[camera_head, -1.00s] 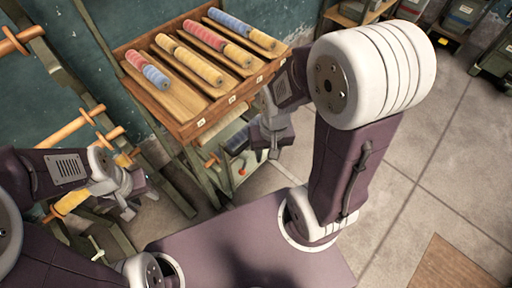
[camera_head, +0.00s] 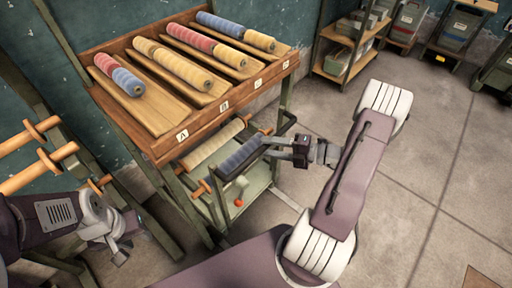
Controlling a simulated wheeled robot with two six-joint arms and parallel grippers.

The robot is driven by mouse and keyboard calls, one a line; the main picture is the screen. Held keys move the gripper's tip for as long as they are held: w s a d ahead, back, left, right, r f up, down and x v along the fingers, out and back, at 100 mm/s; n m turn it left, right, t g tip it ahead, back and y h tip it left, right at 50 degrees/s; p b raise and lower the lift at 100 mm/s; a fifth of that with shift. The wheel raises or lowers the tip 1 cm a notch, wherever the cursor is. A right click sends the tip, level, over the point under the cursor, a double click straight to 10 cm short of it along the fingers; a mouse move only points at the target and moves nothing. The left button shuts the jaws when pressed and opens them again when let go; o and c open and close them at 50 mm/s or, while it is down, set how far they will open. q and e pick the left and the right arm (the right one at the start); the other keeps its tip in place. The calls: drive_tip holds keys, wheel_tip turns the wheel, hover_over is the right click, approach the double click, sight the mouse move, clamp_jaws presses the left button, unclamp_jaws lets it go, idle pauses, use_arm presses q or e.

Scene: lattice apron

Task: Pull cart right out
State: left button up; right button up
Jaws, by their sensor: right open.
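A wheeled-looking stand with a wooden slanted top (camera_head: 165,148) fills the left middle; whether it is the cart is not certain. Its top holds several wound spools in red, blue and yellow, above small letter labels. Below the front edge is a dark bar (camera_head: 284,122), with a grey-blue roll (camera_head: 240,155) beside it. My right gripper (camera_head: 274,146) is open at the right side of the stand, close to this bar; I cannot tell whether it touches. My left gripper (camera_head: 118,252) is at the lower left, apart from the stand, its jaws unclear.
A wooden peg rack (camera_head: 45,165) stands at the left, close to my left arm. A shelf (camera_head: 335,65) with bins stands against the back wall, with grey bins (camera_head: 459,30) farther right.

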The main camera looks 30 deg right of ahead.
drive_tip(key=b+x, duration=0.1)
drive_tip(key=x, duration=0.4)
drive_tip(key=shift+f, duration=0.1)
drive_tip(key=shift+c, duration=0.2)
drive_tip(key=shift+s, duration=0.1)
clamp_jaws()
idle(0.9)
